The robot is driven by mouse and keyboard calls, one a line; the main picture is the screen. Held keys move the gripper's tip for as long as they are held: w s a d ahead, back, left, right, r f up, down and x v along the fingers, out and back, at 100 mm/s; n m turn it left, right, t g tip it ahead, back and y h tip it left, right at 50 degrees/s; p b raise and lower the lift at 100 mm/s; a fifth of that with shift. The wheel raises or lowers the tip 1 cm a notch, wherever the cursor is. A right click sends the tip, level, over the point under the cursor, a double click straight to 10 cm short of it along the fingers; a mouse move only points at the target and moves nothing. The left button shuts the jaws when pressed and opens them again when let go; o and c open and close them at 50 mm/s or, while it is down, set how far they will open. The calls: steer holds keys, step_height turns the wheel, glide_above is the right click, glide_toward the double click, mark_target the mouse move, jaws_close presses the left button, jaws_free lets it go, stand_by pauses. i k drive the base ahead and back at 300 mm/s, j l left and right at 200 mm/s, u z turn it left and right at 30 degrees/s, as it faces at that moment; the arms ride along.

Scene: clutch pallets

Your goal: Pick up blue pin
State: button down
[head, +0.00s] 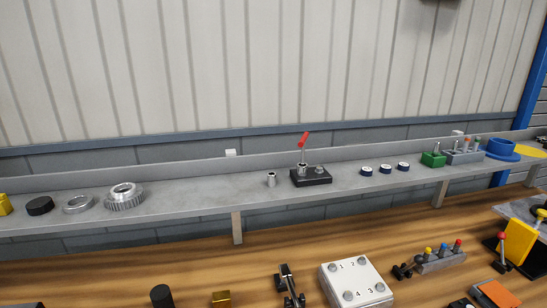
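A small pin with a blue top (444,249) stands upright at the lower right of the head view. It is in the middle of a grey block (440,262) on the wooden bench, between a yellow-topped pin (429,253) and a red-topped pin (458,245). The lower part of the blue pin is too small to make out clearly. My gripper is not in view.
A white numbered plate (357,284) lies further left. A yellow-and-black fixture (517,245) and an orange piece (497,294) are at the right. A grey shelf (205,190) with parts runs behind.

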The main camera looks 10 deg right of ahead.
mark_target(443, 247)
steer(key=i+z, duration=0.15)
steer(key=z, duration=0.3)
steer(key=i+j+z, duration=0.1)
steer(key=z, duration=0.3)
steer(key=i+j+z, duration=0.15)
steer(key=j, duration=0.35)
steer(key=k+l, duration=0.05)
